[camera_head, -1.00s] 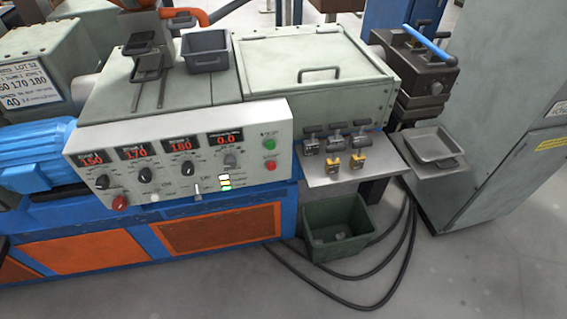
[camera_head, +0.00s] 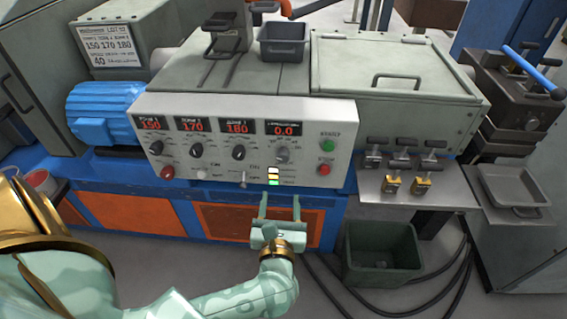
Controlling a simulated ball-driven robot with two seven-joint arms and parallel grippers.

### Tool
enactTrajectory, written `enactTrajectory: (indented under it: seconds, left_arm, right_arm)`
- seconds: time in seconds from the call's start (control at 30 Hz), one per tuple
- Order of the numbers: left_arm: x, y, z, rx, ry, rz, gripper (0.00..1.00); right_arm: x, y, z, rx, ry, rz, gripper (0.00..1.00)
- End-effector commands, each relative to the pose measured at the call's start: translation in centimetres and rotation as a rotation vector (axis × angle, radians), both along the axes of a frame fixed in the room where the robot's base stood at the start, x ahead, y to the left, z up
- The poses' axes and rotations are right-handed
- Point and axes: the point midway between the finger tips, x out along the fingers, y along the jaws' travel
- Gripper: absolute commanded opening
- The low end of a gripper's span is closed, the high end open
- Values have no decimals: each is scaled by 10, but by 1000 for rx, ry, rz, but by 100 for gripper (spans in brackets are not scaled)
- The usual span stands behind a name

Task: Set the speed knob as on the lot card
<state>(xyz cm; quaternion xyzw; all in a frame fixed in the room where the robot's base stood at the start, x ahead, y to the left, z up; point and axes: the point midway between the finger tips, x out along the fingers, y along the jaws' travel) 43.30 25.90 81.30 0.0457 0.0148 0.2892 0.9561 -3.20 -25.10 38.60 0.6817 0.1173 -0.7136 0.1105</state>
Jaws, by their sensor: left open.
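The lot card (camera_head: 110,46) is on a grey box at the upper left; it reads 150 170 180 and, below, a large 40. The control panel (camera_head: 215,172) has three black zone knobs under displays of 150, 170 and 180. The grey speed knob (camera_head: 282,155) sits at their right, under a display (camera_head: 284,129) that reads 0.0. My left gripper (camera_head: 280,202) is open and empty. Its two fingers point up at the panel's lower edge, below the speed knob and apart from it. My right gripper is not in view.
A green button (camera_head: 327,146) and a red button (camera_head: 324,170) are right of the speed knob. A small lever (camera_head: 243,180) and lit lamps (camera_head: 273,177) lie between the knob and my gripper. A dark green bin (camera_head: 382,255) stands on the floor at the right.

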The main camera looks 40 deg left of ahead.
Motion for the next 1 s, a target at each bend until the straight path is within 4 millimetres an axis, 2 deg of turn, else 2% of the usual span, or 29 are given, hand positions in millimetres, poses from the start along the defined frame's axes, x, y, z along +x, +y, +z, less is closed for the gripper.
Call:
enactTrajectory:
  seconds: [0.3,0.5,0.7,0.93,0.97,1.0]
  left_arm:
    - [68,46,-2,8,0,2,54]
    - [97,65,-2,8,2,0,54]
    - [108,73,-1,7,2,0,54]
    - [109,73,0,8,3,0,54]
    - [109,73,0,8,3,0,51]
    - [109,73,0,8,3,0,40]
  right_arm:
    - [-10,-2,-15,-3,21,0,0]
    - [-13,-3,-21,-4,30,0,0]
    - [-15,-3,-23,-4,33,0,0]
    - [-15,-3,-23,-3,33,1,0]
    - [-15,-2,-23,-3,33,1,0]
    - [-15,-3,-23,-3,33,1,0]
